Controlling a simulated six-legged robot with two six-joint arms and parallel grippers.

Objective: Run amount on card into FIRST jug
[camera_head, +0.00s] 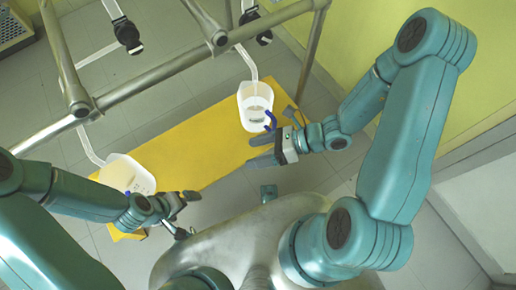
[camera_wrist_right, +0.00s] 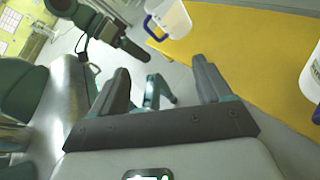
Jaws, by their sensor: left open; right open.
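One white translucent jug (camera_head: 255,97) with a blue handle stands on the yellow bench towards its right end, below a bent pale tube. Another white jug (camera_head: 122,172) stands at the bench's left end below a second tube. In the right wrist view a blue-handled jug (camera_wrist_right: 172,17) is at the top, and a white jug (camera_wrist_right: 312,78) is cut off at the right edge. My right gripper (camera_head: 276,139) is open and empty beside the right jug's handle. My left gripper (camera_head: 186,212) is open, to the right of the left jug. No card is readable.
The yellow bench (camera_head: 195,142) has a bare middle between the jugs. A metal pipe frame (camera_head: 155,70) with black clamps (camera_head: 128,36) crosses above it, carrying the tubes. A yellow-green wall stands at the right. Grey floor tiles show around the bench.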

